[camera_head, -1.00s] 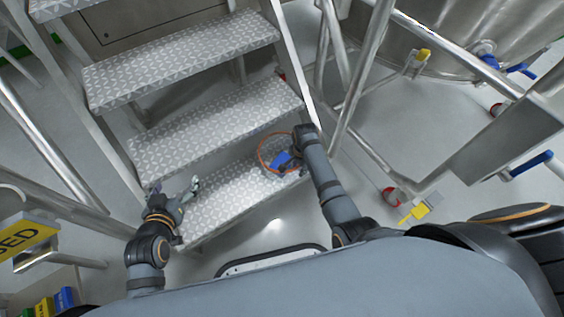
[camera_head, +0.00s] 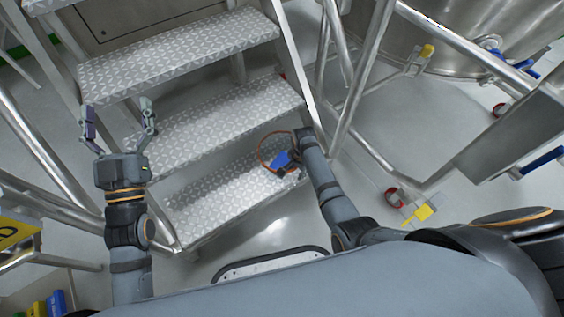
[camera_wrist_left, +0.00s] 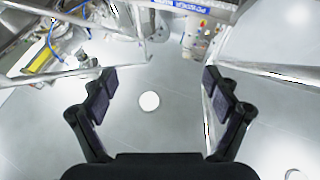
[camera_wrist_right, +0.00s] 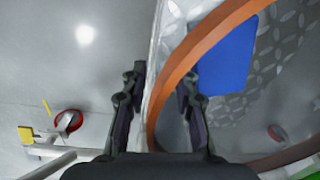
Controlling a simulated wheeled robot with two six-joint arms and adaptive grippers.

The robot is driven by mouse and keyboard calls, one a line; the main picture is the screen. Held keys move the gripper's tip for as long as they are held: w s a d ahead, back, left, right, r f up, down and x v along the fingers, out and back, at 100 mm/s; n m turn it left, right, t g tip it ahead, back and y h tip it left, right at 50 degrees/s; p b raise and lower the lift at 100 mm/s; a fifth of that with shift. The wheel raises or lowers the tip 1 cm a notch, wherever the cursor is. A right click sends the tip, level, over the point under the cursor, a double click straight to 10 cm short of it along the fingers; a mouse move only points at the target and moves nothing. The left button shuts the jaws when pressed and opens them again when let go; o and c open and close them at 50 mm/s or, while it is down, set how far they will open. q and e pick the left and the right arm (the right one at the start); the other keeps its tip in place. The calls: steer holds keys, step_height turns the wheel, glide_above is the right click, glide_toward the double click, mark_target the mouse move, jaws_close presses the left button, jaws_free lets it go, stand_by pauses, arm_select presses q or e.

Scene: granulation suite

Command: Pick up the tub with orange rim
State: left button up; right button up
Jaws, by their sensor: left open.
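The tub with the orange rim (camera_head: 261,146) is see-through and is at the right end of the lowest step. A blue object (camera_head: 281,158) shows within its rim. My right gripper (camera_head: 292,163) is at the tub's right side. In the right wrist view, the orange rim (camera_wrist_right: 172,84) runs between the partly closed fingers of that gripper (camera_wrist_right: 163,75), one finger on each side of the wall. Whether they press on it is unclear. My left gripper (camera_head: 118,112) is open and empty, left of the steps and away from the tub; its spread fingers show in the left wrist view (camera_wrist_left: 157,80).
Patterned metal steps (camera_head: 215,125) rise ahead, with metal rails (camera_head: 360,80) on the right. A large steel vessel (camera_head: 450,50) stands at the upper right. A red caster (camera_head: 393,197) with a yellow pedal (camera_head: 422,211) is on the floor at right.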

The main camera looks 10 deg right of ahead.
steer(key=shift+f, duration=0.15)
arm_select(q)
steer(key=shift+s+r+t, duration=0.3)
steer(key=shift+r+t, duration=0.1)
steer(key=shift+r, duration=0.5)
arm_select(e)
steer(key=shift+c, duration=0.5)
jaws_close()
arm_select(q)
steer(key=shift+f, duration=0.1)
